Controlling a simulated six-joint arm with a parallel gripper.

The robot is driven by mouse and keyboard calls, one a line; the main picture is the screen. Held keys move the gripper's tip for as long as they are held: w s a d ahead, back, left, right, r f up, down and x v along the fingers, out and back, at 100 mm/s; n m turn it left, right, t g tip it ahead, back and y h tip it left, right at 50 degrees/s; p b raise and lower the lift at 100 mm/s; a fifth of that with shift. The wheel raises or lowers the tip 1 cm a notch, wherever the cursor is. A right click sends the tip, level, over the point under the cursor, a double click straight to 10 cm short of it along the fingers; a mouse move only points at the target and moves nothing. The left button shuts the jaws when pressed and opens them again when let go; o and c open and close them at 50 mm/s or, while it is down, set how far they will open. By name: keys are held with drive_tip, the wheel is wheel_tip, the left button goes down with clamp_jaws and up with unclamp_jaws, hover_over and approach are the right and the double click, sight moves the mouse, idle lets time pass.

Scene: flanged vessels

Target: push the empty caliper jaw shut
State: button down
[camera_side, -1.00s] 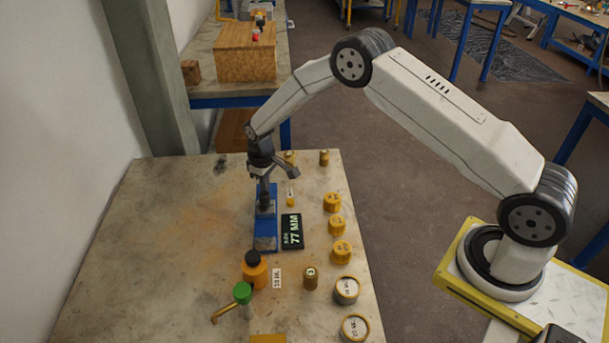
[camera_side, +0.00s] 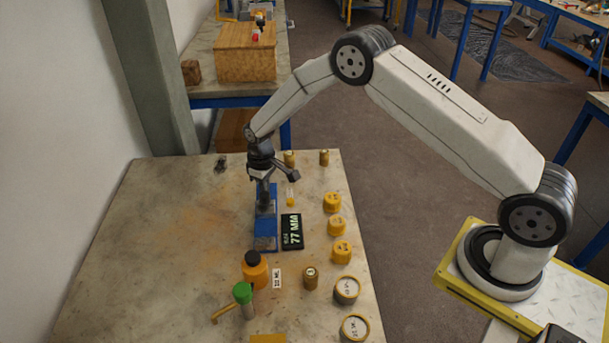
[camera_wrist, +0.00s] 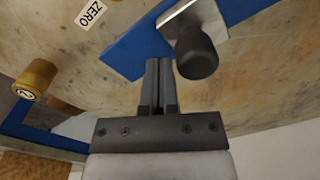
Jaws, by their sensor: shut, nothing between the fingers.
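The caliper is a blue rail (camera_side: 265,243) lying on the bench in the side view; it also crosses the wrist view (camera_wrist: 135,50). A silver sliding block (camera_wrist: 193,17) with a dark round knob (camera_wrist: 197,53) sits on the rail. The black display (camera_side: 292,232) beside the rail reads 77 MM. My gripper (camera_wrist: 160,65) is shut and empty. In the wrist view its fingertips lie just left of the knob, over the rail's edge; I cannot tell whether they touch the knob. In the side view my gripper (camera_side: 263,185) hides part of the rail's far end.
A ZERO label (camera_wrist: 90,13) lies beside the rail. Several yellow containers (camera_side: 336,225) line the bench's right side. An orange bottle with a black cap (camera_side: 254,272) and a green-capped item (camera_side: 243,297) stand near the front. The bench's left side is mostly clear.

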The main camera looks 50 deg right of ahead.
drive_tip(key=shift+s+a, duration=2.95)
drive_tip(key=shift+s, duration=0.05)
idle(1.1)
drive_tip(key=shift+w+d, duration=0.1)
drive_tip(key=shift+w, duration=0.05)
drive_tip(key=shift+w+d, duration=0.5)
drive_tip(key=shift+r, duration=0.1)
wheel_tip(320, 180, up, 9)
idle(1.2)
